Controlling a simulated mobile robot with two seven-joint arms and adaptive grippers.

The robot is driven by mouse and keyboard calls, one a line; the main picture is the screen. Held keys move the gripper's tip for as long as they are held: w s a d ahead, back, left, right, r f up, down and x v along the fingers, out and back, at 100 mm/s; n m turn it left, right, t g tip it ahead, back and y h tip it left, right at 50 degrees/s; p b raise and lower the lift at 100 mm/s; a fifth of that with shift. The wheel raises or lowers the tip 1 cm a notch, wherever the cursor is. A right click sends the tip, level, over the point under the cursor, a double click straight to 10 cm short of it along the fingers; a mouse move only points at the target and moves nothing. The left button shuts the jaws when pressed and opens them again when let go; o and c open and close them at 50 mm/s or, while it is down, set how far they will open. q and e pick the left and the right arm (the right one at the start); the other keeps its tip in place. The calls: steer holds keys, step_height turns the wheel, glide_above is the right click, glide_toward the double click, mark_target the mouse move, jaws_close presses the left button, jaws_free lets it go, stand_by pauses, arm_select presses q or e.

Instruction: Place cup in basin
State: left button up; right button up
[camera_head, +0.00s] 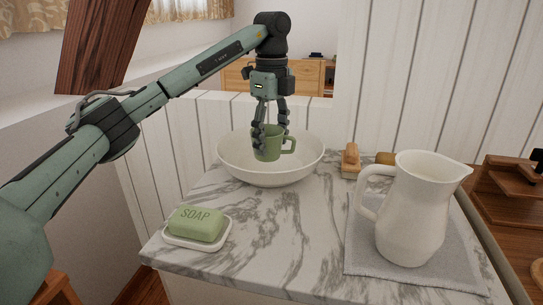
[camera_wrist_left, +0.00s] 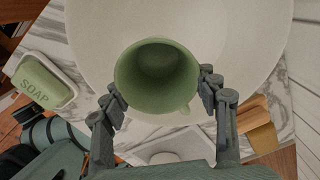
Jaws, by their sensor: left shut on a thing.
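The green cup (camera_head: 268,147) is upright, with its handle toward the right in the head view. My left gripper (camera_head: 270,127) points down from above and is shut on the cup. The white basin (camera_head: 242,168) stands on the marble top, and the cup is over or inside its bowl; whether it touches the bottom is hidden. In the left wrist view, the cup (camera_wrist_left: 157,78) is empty and sits between the fingers of the gripper (camera_wrist_left: 165,98), with the basin (camera_wrist_left: 95,40) around and behind it. My right gripper is in neither view.
Green soap (camera_head: 196,223) on a white dish (camera_head: 220,240) sits at the front left of the marble top (camera_head: 285,235). A white pitcher (camera_head: 412,215) stands on a grey cloth (camera_head: 363,250) at right. A wooden brush (camera_head: 350,160) lies right of the basin. The front middle is clear.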

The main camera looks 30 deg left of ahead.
mark_target(272, 156)
arm_select(q)
step_height(272, 156, down, 4)
steer(key=shift+r, duration=0.1)
steer(key=shift+f, duration=0.25)
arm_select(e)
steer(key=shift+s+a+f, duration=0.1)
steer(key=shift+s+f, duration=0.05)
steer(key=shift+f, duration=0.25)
arm_select(q)
steer(key=o, duration=1.3)
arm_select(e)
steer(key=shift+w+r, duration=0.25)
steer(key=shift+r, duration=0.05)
